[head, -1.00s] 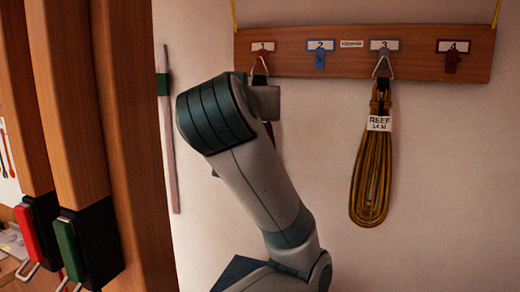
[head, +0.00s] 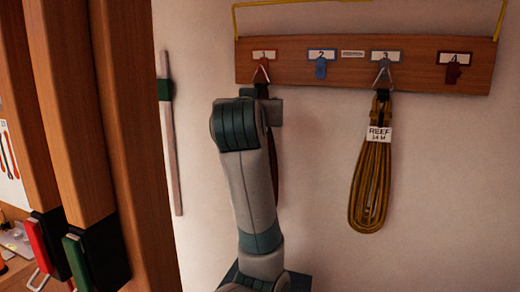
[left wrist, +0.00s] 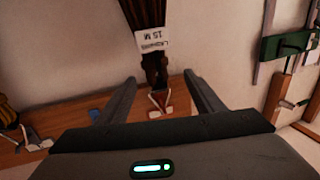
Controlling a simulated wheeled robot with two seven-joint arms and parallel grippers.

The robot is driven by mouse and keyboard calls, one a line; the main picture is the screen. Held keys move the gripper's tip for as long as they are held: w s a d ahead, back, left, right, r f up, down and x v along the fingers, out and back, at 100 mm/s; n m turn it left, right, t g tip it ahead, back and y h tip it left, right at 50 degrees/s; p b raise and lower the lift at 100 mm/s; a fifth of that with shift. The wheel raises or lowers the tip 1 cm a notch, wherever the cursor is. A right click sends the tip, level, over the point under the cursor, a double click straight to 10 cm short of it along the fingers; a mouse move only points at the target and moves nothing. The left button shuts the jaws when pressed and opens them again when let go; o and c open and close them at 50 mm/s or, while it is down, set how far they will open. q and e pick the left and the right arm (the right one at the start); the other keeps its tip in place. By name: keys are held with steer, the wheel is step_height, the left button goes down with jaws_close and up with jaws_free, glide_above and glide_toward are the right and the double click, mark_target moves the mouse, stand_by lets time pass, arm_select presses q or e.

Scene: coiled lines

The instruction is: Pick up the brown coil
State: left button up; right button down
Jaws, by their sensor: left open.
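The brown coil (left wrist: 143,12) hangs from red hook 1. In the head view only a dark sliver of it (head: 274,170) shows behind my left arm. Its white tag (left wrist: 155,41) reads 15 M in the upside-down left wrist view. My left gripper (left wrist: 158,78) is open, with one finger on each side of the coil's dark strap in that picture. I see no contact, and cannot tell whether the strap is between the fingers in depth. In the head view my wrist mostly hides this gripper. My right gripper is not in view.
A yellow coil (head: 369,185) tagged REEF hangs from grey hook 3 on the wooden board (head: 420,70). Blue hook 2 (head: 320,69) and dark red hook 4 (head: 453,75) are empty. A wooden post (head: 135,130) stands at the left, with green and red-handled clamps nearby.

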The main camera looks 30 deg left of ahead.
arm_select(q)
steer(key=shift+x, duration=0.75)
steer(key=w+p, duration=0.2)
steer(key=w+a+f+p, duration=0.1)
steer(key=shift+w+p, duration=0.3)
steer(key=shift+p, duration=0.1)
steer(key=shift+p+x, duration=0.3)
steer(key=shift+x, duration=0.5)
steer(key=shift+a+f, duration=0.1)
steer(key=shift+f, duration=0.05)
steer(key=shift+s, duration=0.1)
jaws_close()
